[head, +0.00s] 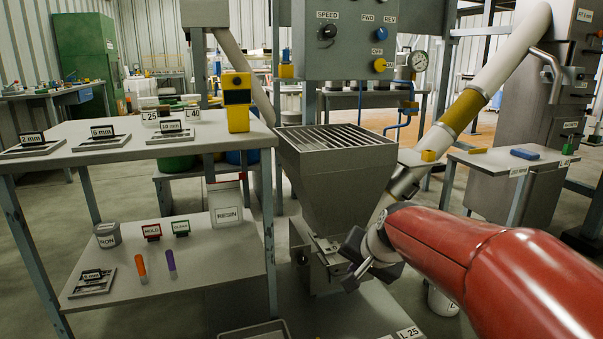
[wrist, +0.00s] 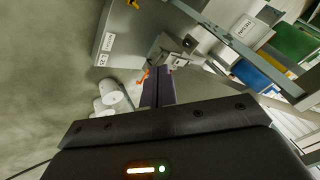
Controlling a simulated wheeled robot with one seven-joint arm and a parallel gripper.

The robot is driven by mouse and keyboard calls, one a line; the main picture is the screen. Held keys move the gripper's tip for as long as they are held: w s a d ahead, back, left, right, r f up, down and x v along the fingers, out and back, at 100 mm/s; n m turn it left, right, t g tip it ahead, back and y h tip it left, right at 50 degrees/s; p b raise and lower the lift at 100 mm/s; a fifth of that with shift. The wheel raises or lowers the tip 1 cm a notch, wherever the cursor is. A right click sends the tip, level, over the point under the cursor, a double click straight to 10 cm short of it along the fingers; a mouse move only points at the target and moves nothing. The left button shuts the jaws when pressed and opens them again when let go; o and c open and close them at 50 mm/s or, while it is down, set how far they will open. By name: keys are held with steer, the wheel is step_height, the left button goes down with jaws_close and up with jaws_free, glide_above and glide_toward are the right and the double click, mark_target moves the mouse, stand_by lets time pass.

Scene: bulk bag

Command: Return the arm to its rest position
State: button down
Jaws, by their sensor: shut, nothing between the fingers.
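My red arm reaches in from the lower right of the head view. My gripper (head: 351,279) is at its end, in front of the lower part of the grey hopper (head: 325,180); I cannot tell the gap between them. In the wrist view the two dark fingers (wrist: 158,75) lie together, with nothing held between them. A small orange part (wrist: 143,76) shows beside the fingertips in that view; whether it touches them is unclear. The wrist hides part of the hopper's outlet.
A control box (head: 352,40) hangs above the hopper. A sloping pipe (head: 490,80) and a small side table (head: 500,160) stand right.

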steer(key=s+d+n+h+p, duration=0.1)
steer(key=s+d+n, duration=0.1)
steer(key=s, duration=1)
steer(key=s+d+n+g+h+p, duration=0.1)
steer(key=s+n, duration=0.2)
steer(key=s, duration=0.9)
steer(key=shift+s+d+r+n+p, duration=0.2)
steer(key=shift+d+n+p, duration=0.1)
steer(key=shift+d+p, duration=0.1)
